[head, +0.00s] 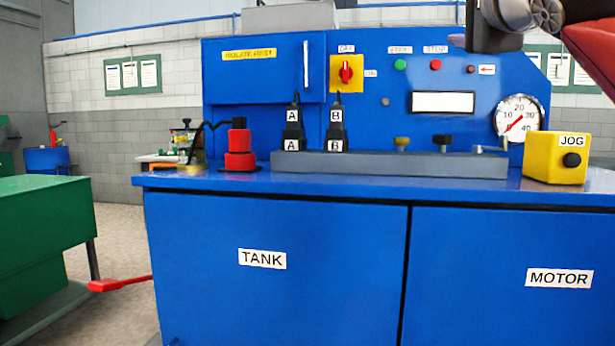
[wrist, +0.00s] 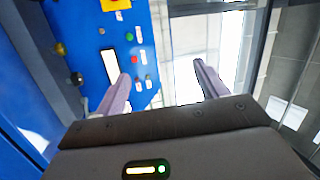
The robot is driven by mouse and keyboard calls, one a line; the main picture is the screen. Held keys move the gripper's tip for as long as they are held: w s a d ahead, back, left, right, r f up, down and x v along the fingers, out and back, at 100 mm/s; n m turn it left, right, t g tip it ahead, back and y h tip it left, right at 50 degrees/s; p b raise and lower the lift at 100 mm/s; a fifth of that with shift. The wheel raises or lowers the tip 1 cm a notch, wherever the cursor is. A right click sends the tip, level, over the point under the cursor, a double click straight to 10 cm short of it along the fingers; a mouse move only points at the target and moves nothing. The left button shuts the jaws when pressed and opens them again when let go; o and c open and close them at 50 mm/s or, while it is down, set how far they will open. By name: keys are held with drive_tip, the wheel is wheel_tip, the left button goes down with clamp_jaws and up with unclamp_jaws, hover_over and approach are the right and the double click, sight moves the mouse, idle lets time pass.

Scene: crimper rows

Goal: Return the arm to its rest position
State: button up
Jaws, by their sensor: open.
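My gripper (wrist: 161,88) shows in the wrist view with its two fingers spread apart and nothing between them. The blue control panel (wrist: 90,50) is to the left of the fingers in that view, with a bright window-like area beyond the fingertips. In the head view, part of my arm (head: 500,30) shows at the top right, in front of the panel's upper right corner.
A blue bench (head: 275,265) marked TANK and MOTOR fills the front. On it stand a red cylinder (head: 240,158), plugs A (head: 293,130) and B (head: 337,132) in a grey manifold (head: 390,163), and a yellow JOG box (head: 556,159). A green machine (head: 40,230) stands left.

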drive_tip(key=s+a+f+n+t+y, duration=0.1)
drive_tip(key=s+a+f+n+y, duration=0.1)
drive_tip(key=s+a+n+y, duration=0.3)
drive_tip(key=s+a+f+n+t+y, duration=0.1)
drive_tip(key=a+f+n+y, duration=0.15)
drive_tip(key=n, duration=0.45)
drive_tip(key=a+f+n+g+y, duration=0.1)
drive_tip(key=a+f+n+g, duration=0.25)
drive_tip(key=f, duration=0.55)
drive_tip(key=a+f+n+g+y, duration=0.2)
drive_tip(key=a+f+n+g, duration=0.15)
drive_tip(key=f, duration=0.45)
wheel_tip(320, 180, down, 19)
drive_tip(key=s+d+g+h, duration=0.1)
drive_tip(key=s+g+h, duration=0.1)
drive_tip(key=g+h, duration=0.3)
drive_tip(key=s+d+f+m+g+h, duration=0.1)
drive_tip(key=s+d+f+g+h, duration=0.1)
drive_tip(key=f, duration=0.7)
drive_tip(key=s+d+f+m+g+h, duration=0.1)
drive_tip(key=s+d+f+g+h, duration=0.2)
drive_tip(key=s+d+f, duration=0.3)
wheel_tip(320, 180, down, 4)
drive_tip(key=shift+d+f+m+g, duration=0.1)
drive_tip(key=shift+d+m+g, duration=0.2)
drive_tip(key=shift+g, duration=0.1)
drive_tip(key=shift+h, duration=0.25)
